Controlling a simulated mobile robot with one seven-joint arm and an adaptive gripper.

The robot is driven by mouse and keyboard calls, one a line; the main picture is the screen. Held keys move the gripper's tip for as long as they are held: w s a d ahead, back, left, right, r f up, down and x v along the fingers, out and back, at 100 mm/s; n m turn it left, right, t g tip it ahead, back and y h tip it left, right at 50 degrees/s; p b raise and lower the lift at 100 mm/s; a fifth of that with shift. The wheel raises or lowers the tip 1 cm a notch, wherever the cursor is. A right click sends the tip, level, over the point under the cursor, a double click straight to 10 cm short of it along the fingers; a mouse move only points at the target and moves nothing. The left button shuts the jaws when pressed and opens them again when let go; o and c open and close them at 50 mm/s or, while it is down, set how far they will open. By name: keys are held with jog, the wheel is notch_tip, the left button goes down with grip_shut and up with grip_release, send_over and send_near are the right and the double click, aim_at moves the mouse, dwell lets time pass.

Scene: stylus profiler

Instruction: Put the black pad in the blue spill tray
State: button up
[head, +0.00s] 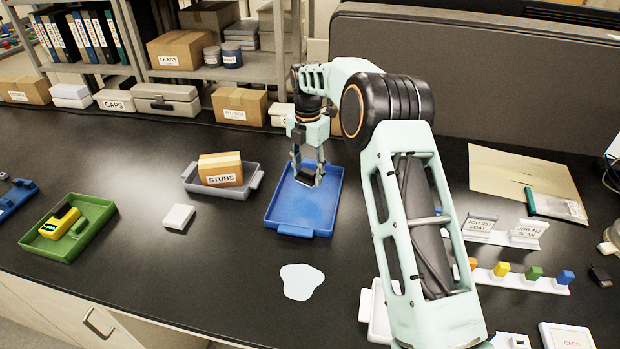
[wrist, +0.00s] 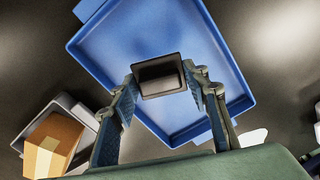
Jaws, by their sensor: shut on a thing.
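The blue spill tray (head: 290,213) lies on the black bench in the middle of the head view. It also fills much of the wrist view (wrist: 110,50). My gripper (head: 308,174) is above the tray, toward its back right part. It is shut on the black pad (head: 305,178), a small dark block with a raised grip. In the wrist view the pad (wrist: 158,75) sits between the two fingertips (wrist: 162,84), over the tray floor. I cannot tell whether the pad touches the tray floor.
A grey tray with a STUBS box (head: 221,172) stands close on the left of the blue tray. A white block (head: 179,217) and a green tray (head: 88,245) lie further left. A pale puddle (head: 301,281) lies in front. Coloured pegs (head: 520,272) stand at right.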

aim_at(310, 189)
jog(key=shift+w+d+f, duration=0.35)
jog(key=shift+w+f, duration=0.3)
jog(key=shift+f, duration=0.2)
jog(key=shift+f+p, duration=0.3)
jog(key=shift+f, duration=1.1)
jog(key=shift+f, duration=0.1)
jog(key=shift+f, duration=0.15)
jog(key=o, duration=1.1)
notch_tip(310, 189, up, 12)
jog(key=shift+r+b, duration=0.25)
jog(key=shift+b, duration=0.2)
